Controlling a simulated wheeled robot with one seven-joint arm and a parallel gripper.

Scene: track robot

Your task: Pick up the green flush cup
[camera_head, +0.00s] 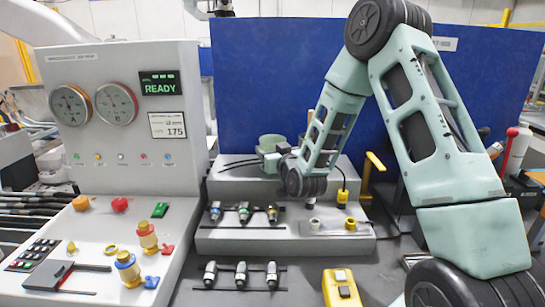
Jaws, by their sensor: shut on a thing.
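The green flush cup (271,142) is a pale green, round-topped piece at the upper, back part of the grey stepped stand. My pale green arm comes down from the upper right, and its dark round wrist joint is just right of and in front of the cup. My gripper (283,149) shows only in small part beside the cup, largely hidden by the wrist. It is shut on the cup. The fingertips are too small to make out, and I cannot tell whether the cup's base touches the stand.
A grey control panel (120,60) with two gauges stands left. A yellow handheld device (341,288) lies at the front. A blue partition (270,80) closes the back. A yellow bracket (368,170) stands right of the wrist.

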